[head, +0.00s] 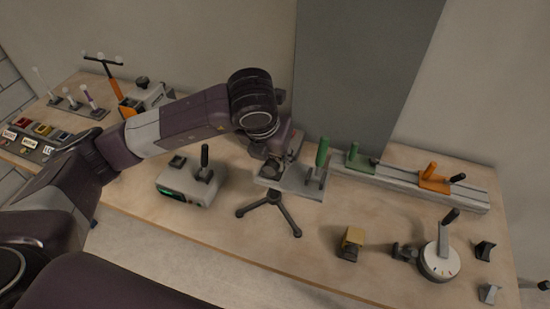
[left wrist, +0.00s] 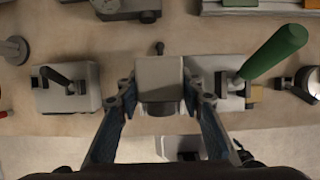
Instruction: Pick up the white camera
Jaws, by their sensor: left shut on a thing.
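The white camera (left wrist: 160,78) is a pale box with a dark round lens on its near side in the left wrist view. My left gripper (left wrist: 161,98) is shut on it, with one finger on each side. In the head view the left gripper (head: 272,166) reaches in from the left and hides most of the camera. A black tripod (head: 270,206) stands directly below on the table. I cannot tell whether the camera still touches the tripod. My right gripper is not in view.
A pale block with a green handle (head: 322,152) stands close to the right of the gripper. A grey box with a black lever (head: 187,187) stands to the left. A rail (head: 400,182), a yellow block (head: 352,238) and a round dial base (head: 439,262) lie further right. The table front is mostly clear.

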